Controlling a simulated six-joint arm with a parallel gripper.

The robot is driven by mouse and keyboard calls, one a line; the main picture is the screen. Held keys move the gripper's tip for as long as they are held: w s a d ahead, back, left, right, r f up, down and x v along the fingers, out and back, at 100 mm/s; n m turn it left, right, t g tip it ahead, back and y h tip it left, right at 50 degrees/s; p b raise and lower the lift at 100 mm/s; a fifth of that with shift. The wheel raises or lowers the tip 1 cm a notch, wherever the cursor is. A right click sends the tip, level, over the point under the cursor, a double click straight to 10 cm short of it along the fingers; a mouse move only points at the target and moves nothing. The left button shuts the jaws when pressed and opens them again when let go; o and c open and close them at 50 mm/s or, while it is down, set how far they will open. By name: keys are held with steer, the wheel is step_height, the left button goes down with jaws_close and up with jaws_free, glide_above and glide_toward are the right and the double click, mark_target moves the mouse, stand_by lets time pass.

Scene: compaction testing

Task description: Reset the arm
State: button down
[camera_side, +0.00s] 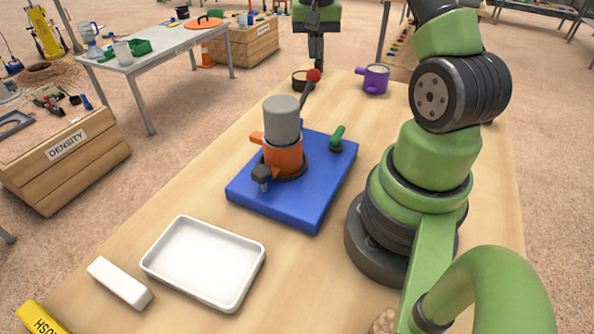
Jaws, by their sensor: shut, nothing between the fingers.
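My gripper (316,60) is at the top centre, dark, pointing down and shut, with nothing seen in it. It hangs beyond the compaction stand, near the far end of the wooden table (185,200). Its tips appear just above the red knob (313,75) in the picture; I cannot tell the gap in depth. The stand has a blue base (300,210), an orange mold (283,158) with a grey cylinder (282,118) upright on top, and a green-handled clamp (338,136). My green arm fills the right side.
An empty white tray (205,262) and a white block (119,282) lie at the near left. A yellow object (38,318) is at the lower left corner. The table between tray and stand is clear.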

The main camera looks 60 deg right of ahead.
steer(key=a+r+n+t, duration=0.3)
steer(key=a+r+n, duration=0.1)
steer(key=a+r, duration=0.95)
steer(key=s+a+r+n+t+y, duration=0.1)
steer(key=s+a+n+t, duration=0.3)
steer(key=s+a, duration=0.8)
steer(key=a+y, duration=0.1)
steer(key=a, duration=0.2)
steer(key=shift+s, duration=0.35)
